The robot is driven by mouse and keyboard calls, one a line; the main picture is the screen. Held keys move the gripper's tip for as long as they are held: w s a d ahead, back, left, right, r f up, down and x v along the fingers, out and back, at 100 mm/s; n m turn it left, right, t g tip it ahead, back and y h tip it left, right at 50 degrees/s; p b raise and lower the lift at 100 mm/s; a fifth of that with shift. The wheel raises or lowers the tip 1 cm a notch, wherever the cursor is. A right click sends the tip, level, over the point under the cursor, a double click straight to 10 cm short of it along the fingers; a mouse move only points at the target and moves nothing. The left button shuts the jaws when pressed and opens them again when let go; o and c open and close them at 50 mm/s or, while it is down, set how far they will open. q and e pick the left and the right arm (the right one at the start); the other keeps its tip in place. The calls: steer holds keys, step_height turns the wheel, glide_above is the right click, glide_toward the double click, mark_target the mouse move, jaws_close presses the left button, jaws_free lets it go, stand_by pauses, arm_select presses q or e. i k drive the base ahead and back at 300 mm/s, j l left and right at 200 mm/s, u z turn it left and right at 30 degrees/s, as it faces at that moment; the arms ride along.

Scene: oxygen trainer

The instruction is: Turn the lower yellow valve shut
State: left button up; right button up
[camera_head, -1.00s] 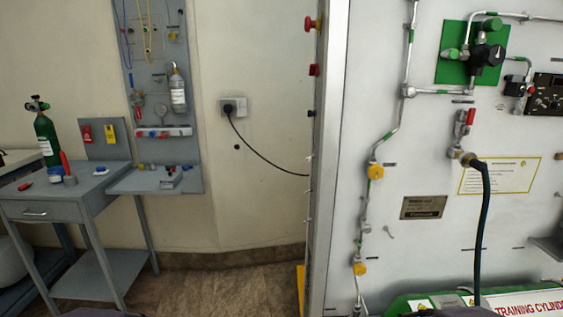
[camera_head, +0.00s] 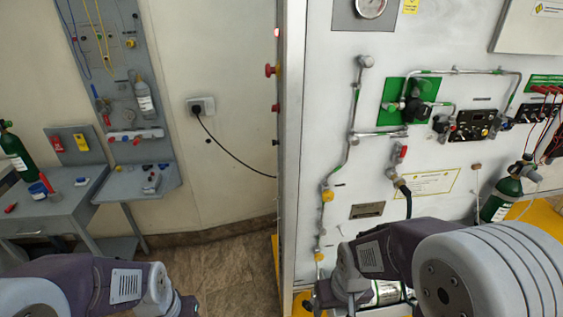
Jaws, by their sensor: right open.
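The lower yellow valve (camera_head: 319,257) sits on the metal pipe near the left edge of the white panel. The upper yellow valve (camera_head: 327,196) is above it on the same pipe. My right gripper (camera_head: 314,302) is open, low in the picture, just below the lower valve and apart from it in the view. Its fingertips are small and partly hidden by the wrist.
A red-handled valve (camera_head: 400,152) with a black hose and a green regulator plate (camera_head: 408,100) are on the panel. A green cylinder (camera_head: 500,198) stands at the right. A grey workbench (camera_head: 45,212) is at the left. Floor between is clear.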

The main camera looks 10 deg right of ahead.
mark_target(319, 256)
steer(key=l+u, duration=0.15)
steer(key=l, duration=0.15)
steer(key=k+l+u, duration=0.15)
steer(key=l+u, duration=0.2)
steer(key=l, duration=0.2)
steer(key=k+l+u, duration=0.1)
steer(key=l+u, duration=0.15)
steer(key=l, duration=0.15)
steer(key=k+l+u, duration=0.2)
steer(key=l, duration=0.2)
steer(key=l+u, duration=0.2)
steer(key=l, duration=0.2)
steer(key=k+l+u, duration=0.2)
steer(key=l, duration=0.15)
steer(key=l+u, duration=0.25)
steer(key=l, duration=0.2)
steer(key=l+u, duration=0.3)
steer(key=l, duration=0.15)
steer(key=i, duration=0.05)
